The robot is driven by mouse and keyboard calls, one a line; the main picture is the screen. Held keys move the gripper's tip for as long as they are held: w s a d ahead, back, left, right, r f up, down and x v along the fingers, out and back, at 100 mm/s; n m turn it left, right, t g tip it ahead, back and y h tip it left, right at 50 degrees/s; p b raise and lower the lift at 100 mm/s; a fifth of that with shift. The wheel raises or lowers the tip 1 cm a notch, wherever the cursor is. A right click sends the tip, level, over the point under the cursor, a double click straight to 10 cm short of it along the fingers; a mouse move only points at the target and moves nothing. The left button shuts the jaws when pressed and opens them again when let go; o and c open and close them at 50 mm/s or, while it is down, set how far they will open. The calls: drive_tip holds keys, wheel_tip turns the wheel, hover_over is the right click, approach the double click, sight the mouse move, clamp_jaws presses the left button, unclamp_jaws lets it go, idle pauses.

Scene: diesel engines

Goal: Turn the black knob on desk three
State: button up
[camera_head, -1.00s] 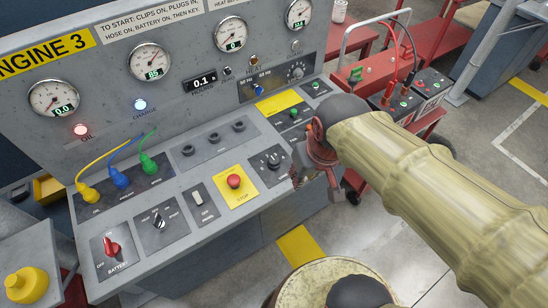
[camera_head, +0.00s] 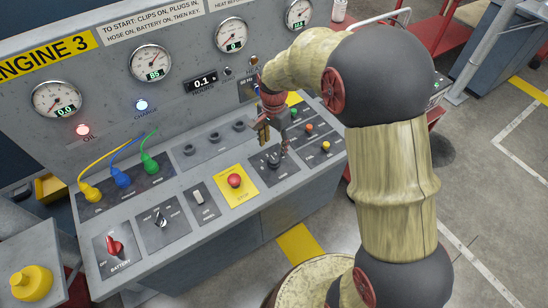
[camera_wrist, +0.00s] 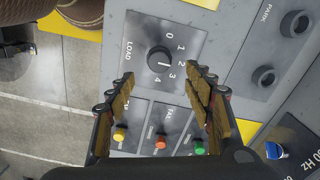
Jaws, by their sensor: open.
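The grey control desk (camera_head: 218,215) under the ENGINE 3 panel fills the left of the head view. A black LOAD knob (camera_head: 273,160) sits on its sloped top, right of the red stop button. In the wrist view the black knob (camera_wrist: 159,59) stands on a dark plate marked 0 to 4. My gripper (camera_head: 275,140) hangs over the desk, just behind and above the knob. In the wrist view my gripper (camera_wrist: 161,78) is open and empty, with the knob between the fingers' lines but slightly beyond the tips. Contact with the desk cannot be told.
Yellow (camera_wrist: 119,135), orange (camera_wrist: 160,142) and green (camera_wrist: 199,148) buttons lie beside the LOAD plate. The red stop button (camera_head: 234,180) on yellow is close left. Black sockets (camera_wrist: 264,77) and the upright gauge panel (camera_head: 190,60) are nearby.

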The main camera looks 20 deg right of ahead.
sight(274, 159)
drive_tip(key=shift+f+m, duration=0.2)
drive_tip(key=shift+m, duration=0.4)
drive_tip(key=shift+f, duration=0.3)
wheel_tip(274, 159, down, 7)
drive_tip(key=shift+b, duration=0.75)
drive_tip(key=shift+c, duration=0.3)
drive_tip(key=c, duration=1.1)
